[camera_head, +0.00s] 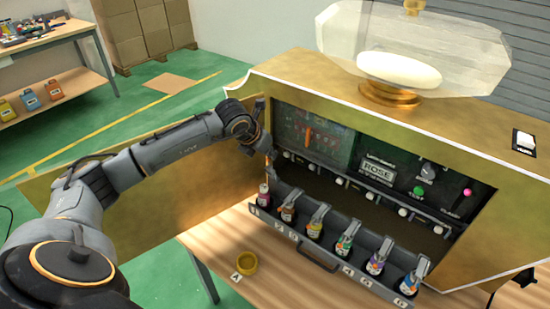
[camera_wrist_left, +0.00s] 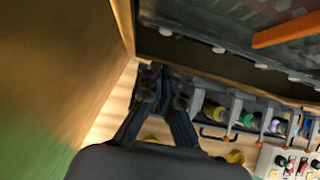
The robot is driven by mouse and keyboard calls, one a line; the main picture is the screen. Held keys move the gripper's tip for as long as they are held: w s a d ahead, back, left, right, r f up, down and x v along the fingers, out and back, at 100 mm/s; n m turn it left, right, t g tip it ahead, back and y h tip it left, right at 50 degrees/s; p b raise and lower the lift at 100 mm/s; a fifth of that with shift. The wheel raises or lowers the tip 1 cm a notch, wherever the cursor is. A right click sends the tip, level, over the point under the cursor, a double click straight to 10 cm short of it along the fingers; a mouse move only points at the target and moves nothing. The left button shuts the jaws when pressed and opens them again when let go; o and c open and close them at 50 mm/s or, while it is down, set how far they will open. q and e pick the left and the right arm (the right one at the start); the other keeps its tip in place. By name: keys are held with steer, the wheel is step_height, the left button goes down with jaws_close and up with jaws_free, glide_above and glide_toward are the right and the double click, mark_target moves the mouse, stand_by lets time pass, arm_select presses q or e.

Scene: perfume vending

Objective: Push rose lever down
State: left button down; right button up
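The word ROSE shows on a small sign (camera_head: 377,171) on the machine's dark panel. Several grey levers stand in a row over bottles in the machine's front rack; no lever carries a readable rose name. The leftmost bottle (camera_head: 263,194) is dark pink, at the slot marked 1. My left gripper (camera_head: 269,158) points down just above this bottle. In the left wrist view its two dark fingers (camera_wrist_left: 164,82) converge, with their tips together and nothing visible held. The leftmost lever is hidden or blends with the gripper, so I cannot tell whether they touch.
The gold machine's open door (camera_head: 130,185) stands left of my left gripper, beneath the arm. A green button (camera_head: 418,191) and pink knob (camera_head: 467,192) are on the panel. A glass bottle model (camera_head: 412,50) tops the machine.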

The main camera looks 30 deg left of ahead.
mark_target(269, 167)
arm_select(q)
steer(key=shift+s+a+f+b, duration=0.1)
steer(key=shift+s+f+b, duration=0.2)
steer(key=shift+s, duration=0.5)
steer(key=shift+s+f+b, duration=0.4)
steer(key=shift+s+b, duration=0.3)
steer(key=shift+b, duration=0.15)
steer(key=shift+s+a+f+b, duration=0.1)
steer(key=shift+s+f+b, duration=0.5)
steer(key=shift+b, duration=0.3)
steer(key=shift+r, duration=0.1)
